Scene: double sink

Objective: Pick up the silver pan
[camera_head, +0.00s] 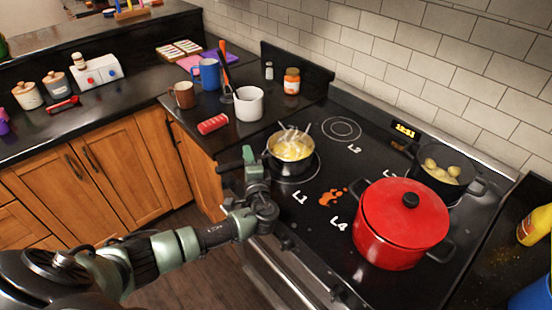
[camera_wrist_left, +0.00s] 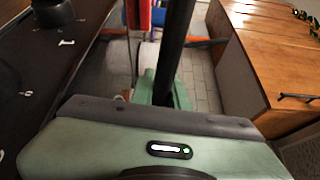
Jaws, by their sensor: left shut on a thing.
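The silver pan (camera_head: 291,148) is on or just above the burner at the left front of the stove; I cannot tell if it touches. It holds yellow food and some utensils. Its dark handle (camera_head: 230,166) points left, past the stove's edge. My left gripper (camera_head: 250,160) is shut on this handle, beside the pan. In the left wrist view the handle (camera_wrist_left: 176,45) shows as a dark bar running up from the green finger (camera_wrist_left: 178,93). The pan's bowl is not clearly seen there. My right gripper is not in view.
A red lidded pot (camera_head: 402,222) stands at the right front of the stove, a dark pot (camera_head: 442,172) behind it. An orange spill (camera_head: 332,197) lies between. The back-left burner (camera_head: 341,129) is clear.

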